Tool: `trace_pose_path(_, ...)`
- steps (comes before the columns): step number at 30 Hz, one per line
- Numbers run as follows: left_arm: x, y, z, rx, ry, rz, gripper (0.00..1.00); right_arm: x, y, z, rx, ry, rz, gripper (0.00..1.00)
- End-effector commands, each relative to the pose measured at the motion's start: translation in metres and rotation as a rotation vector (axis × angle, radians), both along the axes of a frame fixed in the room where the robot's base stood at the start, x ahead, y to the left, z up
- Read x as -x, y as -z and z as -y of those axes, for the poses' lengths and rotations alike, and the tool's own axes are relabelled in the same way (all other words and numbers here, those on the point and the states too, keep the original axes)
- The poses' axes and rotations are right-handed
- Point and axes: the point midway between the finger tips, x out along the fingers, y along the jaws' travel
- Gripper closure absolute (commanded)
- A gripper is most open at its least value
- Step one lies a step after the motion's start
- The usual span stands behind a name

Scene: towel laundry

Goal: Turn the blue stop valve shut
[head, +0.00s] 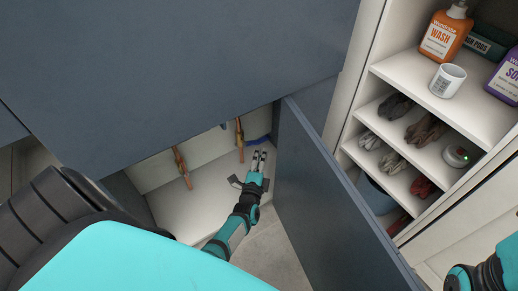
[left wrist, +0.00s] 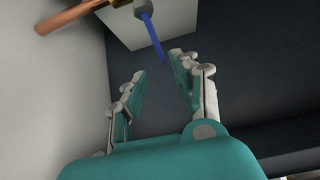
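The blue stop valve's lever (head: 258,141) shows inside the open cabinet in the head view, just beyond my left fingertips. In the left wrist view the blue lever (left wrist: 153,36) slants down from a grey valve stem on a copper pipe (left wrist: 68,16). Its lower end appears between the fingertips in the picture; I cannot tell whether it touches them. My left gripper (head: 259,155) is open and holds nothing; its spread fingers also show in the left wrist view (left wrist: 159,66). Part of my right arm is at the head view's lower right corner, with its gripper out of view.
The open dark cabinet door (head: 325,200) stands close to the right of my left arm. Copper pipes (head: 182,167) with orange parts run along the cabinet's back. The cabinet floor (head: 190,212) is clear. Shelves (head: 400,65) at right hold bottles, a white cup (head: 447,81) and rolled cloths.

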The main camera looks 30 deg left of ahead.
Motion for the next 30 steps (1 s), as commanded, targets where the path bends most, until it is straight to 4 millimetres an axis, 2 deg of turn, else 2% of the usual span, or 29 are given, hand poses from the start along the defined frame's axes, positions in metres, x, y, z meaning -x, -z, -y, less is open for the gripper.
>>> trace_pose_path(3,0.018,0.0,0.008,0.001,-0.001,-0.001,0.71,0.0,0.0,0.0,0.0,0.0,0.0,1.0)
trace_pose_path(9,0.032,-0.001,0.013,0.002,-0.001,0.001,0.71,0.0,0.0,0.0,0.0,0.0,-0.001,1.0)
trace_pose_path(30,0.033,0.0,0.014,0.001,0.0,0.0,0.71,0.0,0.0,0.0,-0.001,0.0,0.0,1.0)
